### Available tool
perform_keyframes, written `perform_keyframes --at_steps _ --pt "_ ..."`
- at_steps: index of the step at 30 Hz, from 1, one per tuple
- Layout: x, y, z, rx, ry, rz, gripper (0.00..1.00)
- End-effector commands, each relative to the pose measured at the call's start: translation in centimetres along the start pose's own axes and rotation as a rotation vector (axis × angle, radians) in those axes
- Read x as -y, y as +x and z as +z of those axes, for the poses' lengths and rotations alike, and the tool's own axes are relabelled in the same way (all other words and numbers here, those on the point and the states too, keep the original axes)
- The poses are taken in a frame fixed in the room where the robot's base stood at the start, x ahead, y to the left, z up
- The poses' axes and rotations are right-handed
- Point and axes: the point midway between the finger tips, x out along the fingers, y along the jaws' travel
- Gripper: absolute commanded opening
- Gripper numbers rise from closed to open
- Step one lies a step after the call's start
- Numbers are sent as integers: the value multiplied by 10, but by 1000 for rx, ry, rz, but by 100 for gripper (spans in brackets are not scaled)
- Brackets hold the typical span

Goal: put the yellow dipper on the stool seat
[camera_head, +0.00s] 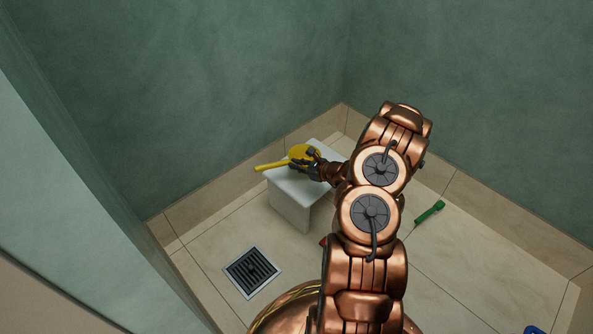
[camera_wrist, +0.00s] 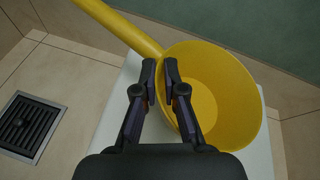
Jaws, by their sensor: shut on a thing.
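The yellow dipper (camera_head: 302,153) is a round bowl with a long straight handle, and the handle points left in the head view. In the wrist view the dipper (camera_wrist: 222,88) fills the middle right, its handle running to the upper left. My gripper (camera_head: 305,163) is shut on the dipper's near rim, close to the handle; its fingers also show in the wrist view (camera_wrist: 162,75). The white stool seat (camera_head: 296,187) lies beneath the dipper. I cannot tell whether the dipper touches the seat. My arm hides the seat's right side.
A dark square floor drain (camera_head: 252,271) lies to the left front of the stool. A green object (camera_head: 430,212) lies on the tiles at the right. A blue object (camera_head: 534,330) shows at the bottom right edge. Green walls meet behind the stool.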

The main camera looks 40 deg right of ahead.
Motion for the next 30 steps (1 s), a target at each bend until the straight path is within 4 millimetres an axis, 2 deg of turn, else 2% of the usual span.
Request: perform_keyframes --at_steps 7,15,16,23,30 --pt "-7 11 -29 -1 1 1 0" --pt "-8 13 -32 -1 0 0 0" --pt "-8 13 -32 -1 0 0 10" --pt "-8 13 -32 0 0 0 34" --pt "-8 13 -32 0 0 0 36"
